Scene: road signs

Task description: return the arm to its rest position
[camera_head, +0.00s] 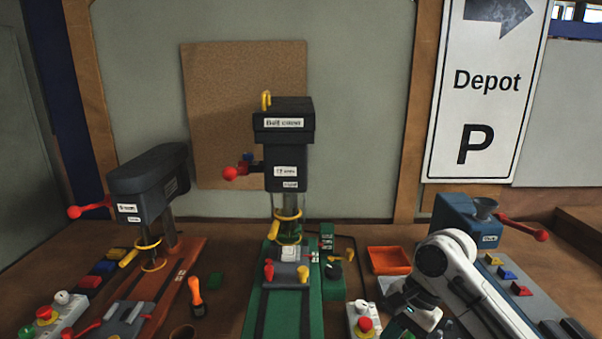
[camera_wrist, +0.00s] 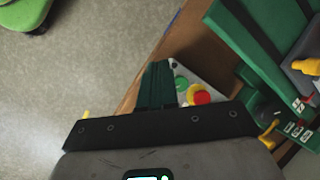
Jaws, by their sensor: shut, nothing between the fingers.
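My white arm (camera_head: 447,262) is bent at the lower right of the head view, over the right part of the bench. Its wrist points down and left, and its end is partly cut off by the bottom edge. In the wrist view my gripper (camera_wrist: 156,84) shows as dark green fingers close together with nothing between them. The fingers appear above the bench's front edge, beside a control box with a red and a green button (camera_wrist: 202,97). I cannot tell their exact height.
A green-based drill press (camera_head: 290,150) stands mid-bench, and an orange-based machine (camera_head: 150,185) stands at left. A blue machine with a red lever (camera_head: 468,218) is right, behind my arm. An orange tray (camera_head: 389,260) lies near my arm. Open floor (camera_wrist: 75,80) lies left in the wrist view.

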